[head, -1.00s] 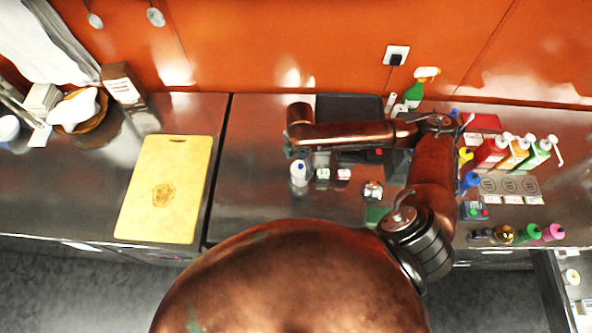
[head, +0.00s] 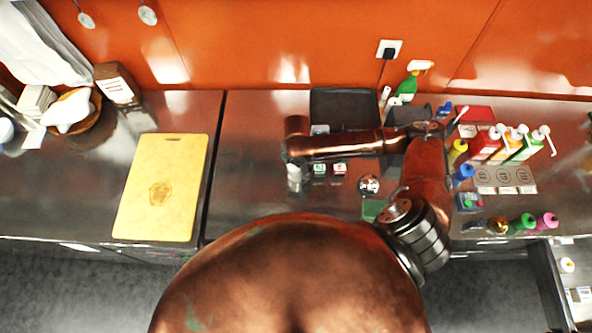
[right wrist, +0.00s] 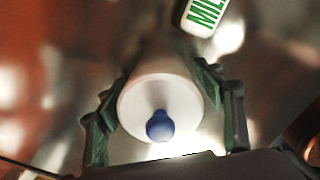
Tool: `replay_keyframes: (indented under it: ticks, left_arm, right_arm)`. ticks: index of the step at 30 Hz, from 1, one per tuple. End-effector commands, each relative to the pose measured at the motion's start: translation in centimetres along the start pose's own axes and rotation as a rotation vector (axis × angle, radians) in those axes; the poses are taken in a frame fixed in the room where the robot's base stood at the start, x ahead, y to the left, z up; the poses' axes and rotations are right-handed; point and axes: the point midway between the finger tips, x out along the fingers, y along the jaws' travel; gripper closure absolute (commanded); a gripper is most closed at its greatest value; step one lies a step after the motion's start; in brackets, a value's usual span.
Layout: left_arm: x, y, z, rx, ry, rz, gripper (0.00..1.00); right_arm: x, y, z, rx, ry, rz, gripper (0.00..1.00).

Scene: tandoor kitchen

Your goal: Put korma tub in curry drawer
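A white container with a blue knob (right wrist: 160,110) sits between the green-padded fingers of my right gripper (right wrist: 160,85) in the right wrist view. The fingers are spread on its two sides, and no firm grip shows. In the head view it is a white shape (head: 294,178) on the counter, partly hidden under my right wrist. I cannot read a korma label on it. The open drawer (head: 545,280) is at the lower right, with small white items inside; its label is not readable. My left gripper is not in view.
A container lettered "MIL" (right wrist: 206,14) is just beyond. Small labelled tubs (head: 319,169) and a round jar (head: 369,185) stand close on the right. Sauce bottles (head: 484,145) crowd the right counter. A yellow cutting board (head: 165,190) lies left.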

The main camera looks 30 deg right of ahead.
Motion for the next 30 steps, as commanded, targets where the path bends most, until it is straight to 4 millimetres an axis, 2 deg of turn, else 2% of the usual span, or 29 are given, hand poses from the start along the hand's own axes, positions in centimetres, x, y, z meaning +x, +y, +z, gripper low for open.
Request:
replay_keyframes:
  ticks: [2, 21, 30]
  left_arm:
    - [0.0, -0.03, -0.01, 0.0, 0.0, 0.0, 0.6]
    - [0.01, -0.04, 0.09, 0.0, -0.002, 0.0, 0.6]
    - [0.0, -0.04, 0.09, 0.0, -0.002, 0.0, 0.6]
  right_arm:
    - [-0.01, 0.01, -0.02, 0.0, 0.0, 0.0, 0.45]
    - [-0.08, 0.07, -0.03, 0.0, 0.0, 0.001, 0.89]
    - [-0.63, 0.11, -0.02, 0.0, 0.0, 0.002, 0.9]
